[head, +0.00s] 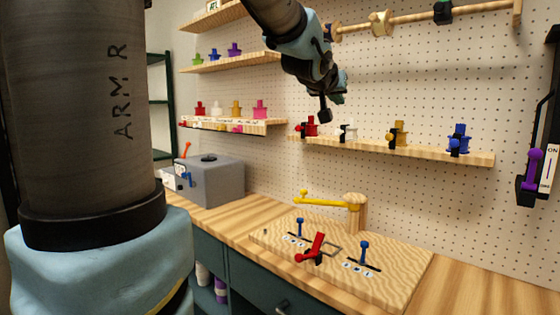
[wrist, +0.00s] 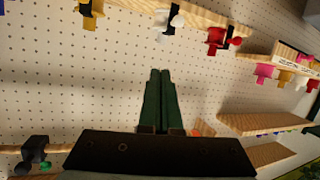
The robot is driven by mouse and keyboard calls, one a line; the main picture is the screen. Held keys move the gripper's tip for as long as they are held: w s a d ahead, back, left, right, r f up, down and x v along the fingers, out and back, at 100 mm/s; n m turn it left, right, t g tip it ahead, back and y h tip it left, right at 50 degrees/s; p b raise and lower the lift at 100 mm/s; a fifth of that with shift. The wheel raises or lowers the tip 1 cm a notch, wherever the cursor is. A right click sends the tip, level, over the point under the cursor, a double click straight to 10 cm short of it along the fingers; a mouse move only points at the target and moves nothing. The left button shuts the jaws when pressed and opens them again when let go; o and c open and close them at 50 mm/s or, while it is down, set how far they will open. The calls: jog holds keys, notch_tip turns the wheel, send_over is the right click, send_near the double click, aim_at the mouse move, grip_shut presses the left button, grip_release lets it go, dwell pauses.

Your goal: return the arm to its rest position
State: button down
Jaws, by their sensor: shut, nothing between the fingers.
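My gripper (head: 325,114) is raised in front of the pegboard in the head view, close to the red item at the left end of the right-hand shelf. In the wrist view, my gripper (wrist: 160,74) shows two dark green fingers pressed together with nothing between them. My arm (head: 308,50) comes in from the top of the head view and reaches down toward the pegboard. A large part of my arm also fills the left side of the head view. From these views I cannot tell whether the fingertips touch anything.
A shelf (head: 400,149) holds red, white, yellow and blue items. A wooden board (head: 390,290) with levers and a yellow arm lies on the workbench (head: 470,270). A grey box (head: 213,182) stands at the bench's left. A rod (head: 410,17) crosses the upper pegboard.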

jog(key=s+a+f+n+g+y, duration=0.1)
jog(key=s+a+f+g+y, duration=0.1)
jog(key=a+f, duration=0.35)
jog(key=s+a+f+g+y, duration=0.1)
jog(key=a+f, duration=0.2)
jog(key=f, duration=0.6)
jog(key=s+a+f+n+g+y, duration=0.1)
jog(key=s+a+f+g+y, duration=0.1)
jog(key=a+f, duration=0.35)
jog(key=s+a+f+g, duration=0.3)
jog(key=s+f, duration=0.4)
jog(key=s+a+f+n+g+y, duration=0.1)
jog(key=s+a+f+g, duration=0.2)
jog(key=s+f, duration=0.4)
jog(key=shift+s+a+f, duration=0.3)
jog(key=shift+a+f, duration=0.2)
jog(key=shift+f, duration=0.1)
